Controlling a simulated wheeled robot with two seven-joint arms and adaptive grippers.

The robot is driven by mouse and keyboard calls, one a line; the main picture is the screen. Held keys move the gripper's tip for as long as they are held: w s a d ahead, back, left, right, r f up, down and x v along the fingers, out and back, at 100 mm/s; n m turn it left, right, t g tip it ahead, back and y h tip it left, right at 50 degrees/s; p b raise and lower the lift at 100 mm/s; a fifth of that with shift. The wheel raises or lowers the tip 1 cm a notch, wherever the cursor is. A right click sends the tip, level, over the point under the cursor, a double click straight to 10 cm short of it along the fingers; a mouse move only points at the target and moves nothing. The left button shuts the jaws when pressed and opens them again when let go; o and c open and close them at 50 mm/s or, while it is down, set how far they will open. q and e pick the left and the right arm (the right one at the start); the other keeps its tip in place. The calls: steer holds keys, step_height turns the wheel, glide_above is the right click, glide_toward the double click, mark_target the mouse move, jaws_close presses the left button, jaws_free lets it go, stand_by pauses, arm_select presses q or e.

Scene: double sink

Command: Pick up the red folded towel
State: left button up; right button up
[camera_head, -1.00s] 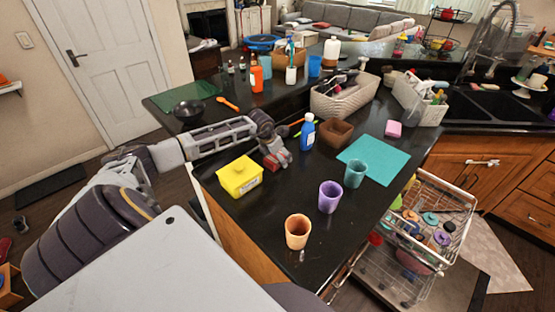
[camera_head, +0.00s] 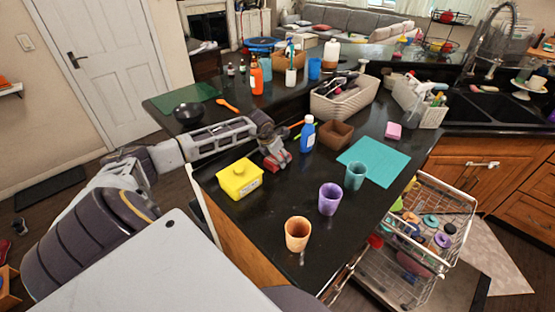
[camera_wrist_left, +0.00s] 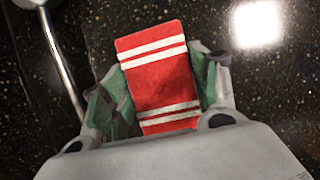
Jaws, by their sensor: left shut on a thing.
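The red folded towel with white stripes (camera_wrist_left: 158,80) shows large in the left wrist view, over the dark speckled counter. My left gripper (camera_wrist_left: 152,95) has a finger on each side of it and is shut on it. In the head view my left gripper (camera_head: 274,152) is low over the counter, between the yellow box and the blue bottle, with a bit of the red towel (camera_head: 279,162) at its tips. I cannot tell whether the towel still touches the counter. My right gripper is in neither view.
A yellow box (camera_head: 240,178) stands left of my left gripper, and a blue bottle (camera_head: 307,135) right of it. A brown box (camera_head: 336,134), teal mat (camera_head: 385,158), purple cup (camera_head: 329,199) and orange cup (camera_head: 297,234) are further right and front. The counter between gripper and cups is clear.

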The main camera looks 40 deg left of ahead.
arm_select(q)
steer(key=shift+r+b, duration=0.95)
steer(key=shift+r, duration=3.8)
steer(key=shift+s+d+f, duration=0.1)
